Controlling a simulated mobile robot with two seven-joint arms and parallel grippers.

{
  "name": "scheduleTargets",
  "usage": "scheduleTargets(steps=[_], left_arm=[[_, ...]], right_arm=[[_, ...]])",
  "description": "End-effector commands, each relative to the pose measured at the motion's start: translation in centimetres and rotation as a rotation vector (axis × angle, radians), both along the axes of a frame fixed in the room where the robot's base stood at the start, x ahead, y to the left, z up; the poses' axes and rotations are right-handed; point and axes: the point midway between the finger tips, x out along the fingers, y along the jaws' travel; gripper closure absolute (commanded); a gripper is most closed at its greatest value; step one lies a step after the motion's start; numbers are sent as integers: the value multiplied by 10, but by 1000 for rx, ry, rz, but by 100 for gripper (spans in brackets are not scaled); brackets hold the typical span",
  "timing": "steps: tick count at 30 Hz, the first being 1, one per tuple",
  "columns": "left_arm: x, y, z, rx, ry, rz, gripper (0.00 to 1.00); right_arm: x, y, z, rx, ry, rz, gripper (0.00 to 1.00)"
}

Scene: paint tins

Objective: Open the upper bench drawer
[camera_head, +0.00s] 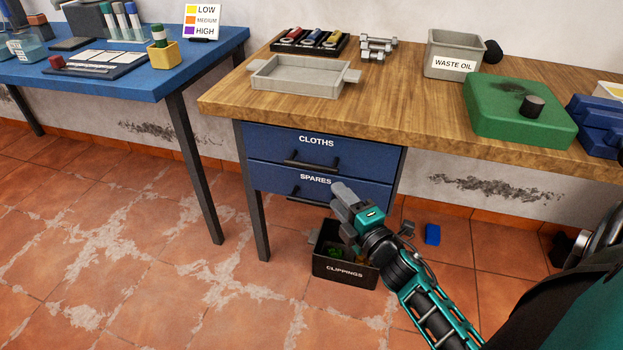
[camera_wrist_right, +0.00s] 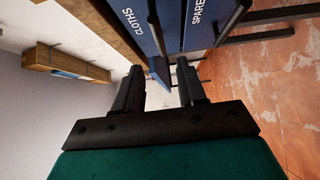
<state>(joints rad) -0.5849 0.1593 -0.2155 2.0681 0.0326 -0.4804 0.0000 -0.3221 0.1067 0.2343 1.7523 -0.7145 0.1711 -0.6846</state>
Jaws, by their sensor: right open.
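The upper bench drawer (camera_head: 270,139) has a blue front labelled CLOTHS and looks shut, with a dark bar handle (camera_head: 311,165). The lower blue drawer (camera_head: 270,178), labelled SPARES, sits right under it and also looks shut. My right gripper (camera_head: 342,190) is in front of the right part of the lower drawer, below and right of the upper handle, and hides part of the lower handle. In the right wrist view the open fingers (camera_wrist_right: 160,78) are apart, with the CLOTHS front (camera_wrist_right: 137,14) above them. My left gripper is not in view.
The wooden bench top (camera_head: 400,110) above holds a grey tray (camera_head: 305,78), a waste oil bin (camera_head: 452,58) and a green block (camera_head: 520,110). A black clippings bin (camera_head: 345,272) stands on the floor below my right gripper. Open floor lies in front.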

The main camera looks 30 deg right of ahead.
Motion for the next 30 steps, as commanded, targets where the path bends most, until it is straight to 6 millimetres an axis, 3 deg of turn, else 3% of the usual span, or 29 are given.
scheduleTargets(steps=[5, 18, 24, 30], left_arm=[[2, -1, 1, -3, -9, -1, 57], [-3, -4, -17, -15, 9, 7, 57], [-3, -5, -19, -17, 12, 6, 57], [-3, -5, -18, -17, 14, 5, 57]], right_arm=[[21, -3, 2, -12, -5, 0, 59], [102, -9, 1, -8, -3, 0, 59], [122, -10, 0, -7, 0, -1, 59], [127, -11, 1, -6, -1, -1, 59]])
